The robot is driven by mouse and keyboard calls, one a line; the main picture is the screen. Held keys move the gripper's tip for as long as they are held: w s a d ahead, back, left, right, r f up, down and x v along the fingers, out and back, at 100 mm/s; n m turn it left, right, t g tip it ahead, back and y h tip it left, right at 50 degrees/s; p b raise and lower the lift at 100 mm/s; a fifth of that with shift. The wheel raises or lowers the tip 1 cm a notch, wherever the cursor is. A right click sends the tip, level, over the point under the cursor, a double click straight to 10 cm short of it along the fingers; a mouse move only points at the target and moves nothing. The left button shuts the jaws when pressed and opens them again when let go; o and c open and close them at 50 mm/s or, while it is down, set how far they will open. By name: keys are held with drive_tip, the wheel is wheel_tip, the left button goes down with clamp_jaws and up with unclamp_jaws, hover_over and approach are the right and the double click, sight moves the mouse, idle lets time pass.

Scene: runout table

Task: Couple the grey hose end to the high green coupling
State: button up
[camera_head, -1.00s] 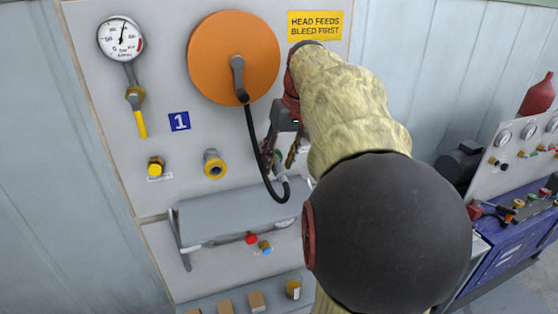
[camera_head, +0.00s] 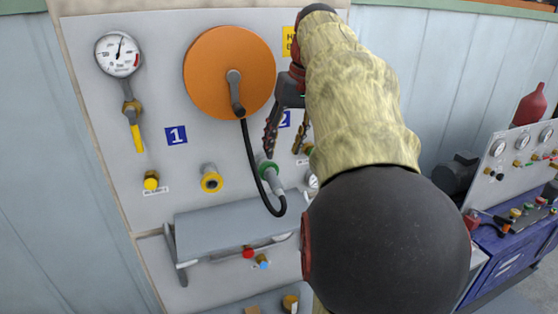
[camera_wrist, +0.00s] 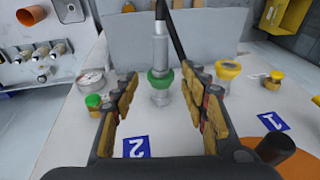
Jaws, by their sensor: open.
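The grey hose end (camera_wrist: 160,45) meets the green-ringed coupling (camera_wrist: 160,80) on the panel, in line with it; how deep it sits I cannot tell. In the head view the hose end (camera_head: 275,184) hangs below the green ring (camera_head: 265,166), and the black hose (camera_head: 250,150) loops up to the orange reel (camera_head: 212,75). My gripper (camera_wrist: 165,102) is open, with one jaw on each side of the coupling in the wrist picture, touching neither side. In the head view my gripper (camera_head: 285,138) is above the coupling, its right finger partly hidden by my arm.
A yellow-ringed coupling (camera_head: 211,180) and a yellow knob (camera_head: 151,181) are left of the green one. A green knob (camera_wrist: 93,100) and a small gauge (camera_wrist: 91,80) are on its other side. A grey shelf (camera_head: 225,222) juts out below. The pressure gauge (camera_head: 119,53) is at upper left.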

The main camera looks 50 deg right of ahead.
drive_tip(key=shift+v, duration=1.15)
drive_tip(key=a+f+n+t+b, duration=0.1)
drive_tip(key=a+f+n+b, duration=0.1)
drive_tip(key=a+f+b, duration=1)
drive_tip(key=a+f+n+b, duration=0.2)
drive_tip(key=a+f+b, duration=0.4)
drive_tip(key=a+f, duration=1.05)
drive_tip(key=s+a+f+b, duration=0.1)
drive_tip(key=s+f+b, duration=0.1)
drive_tip(key=f, duration=0.5)
drive_tip(key=s+a+f+n+t+b, duration=0.1)
drive_tip(key=s+a+f+b, duration=0.1)
drive_tip(key=f, duration=0.5)
drive_tip(key=s+a+f+n+b, duration=0.1)
drive_tip(key=s+a+f+b, duration=0.1)
drive_tip(key=f+b, duration=0.2)
wheel_tip(320, 180, down, 3)
drive_tip(key=shift+f+t, duration=0.1)
drive_tip(key=shift+t, duration=0.2)
drive_tip(key=shift+c, duration=0.7)
